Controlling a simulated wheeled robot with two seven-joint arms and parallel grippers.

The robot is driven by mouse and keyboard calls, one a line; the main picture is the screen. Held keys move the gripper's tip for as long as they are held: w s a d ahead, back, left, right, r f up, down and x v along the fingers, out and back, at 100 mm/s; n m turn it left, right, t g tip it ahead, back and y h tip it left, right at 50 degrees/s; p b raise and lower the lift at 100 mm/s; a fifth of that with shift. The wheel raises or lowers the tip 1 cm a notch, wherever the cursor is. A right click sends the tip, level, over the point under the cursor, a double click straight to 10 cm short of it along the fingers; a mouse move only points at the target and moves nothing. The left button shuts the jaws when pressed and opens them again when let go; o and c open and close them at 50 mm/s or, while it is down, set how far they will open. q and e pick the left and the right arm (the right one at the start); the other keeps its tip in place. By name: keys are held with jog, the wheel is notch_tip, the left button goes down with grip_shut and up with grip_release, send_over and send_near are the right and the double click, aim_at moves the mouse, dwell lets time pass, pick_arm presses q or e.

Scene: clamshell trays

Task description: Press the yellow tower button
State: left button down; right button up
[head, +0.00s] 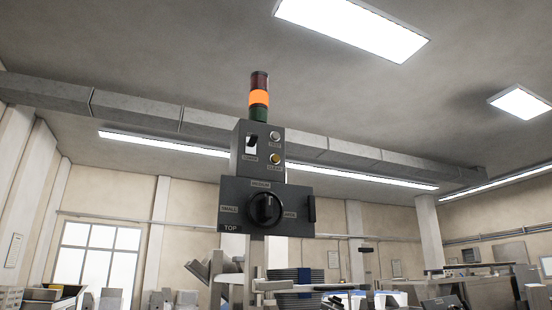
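The yellow button (275,158) is a small round button on the right side of the tower's dark upper control box (258,172), with a label plate just below it. A white or grey round button (275,136) sits above it. A switch (252,141) on a light plate is to its left. The signal light stack (259,98) on top has a dark red, a bright orange and a green section. Neither of my grippers shows in the head view, so nothing of mine is seen near the button.
Below the box is a wider panel (230,217) with a large black knob (265,209) and a dark handle (311,209) at its right. Stacked dark trays (292,276) and machine parts stand beneath. The air around the tower's upper part looks clear.

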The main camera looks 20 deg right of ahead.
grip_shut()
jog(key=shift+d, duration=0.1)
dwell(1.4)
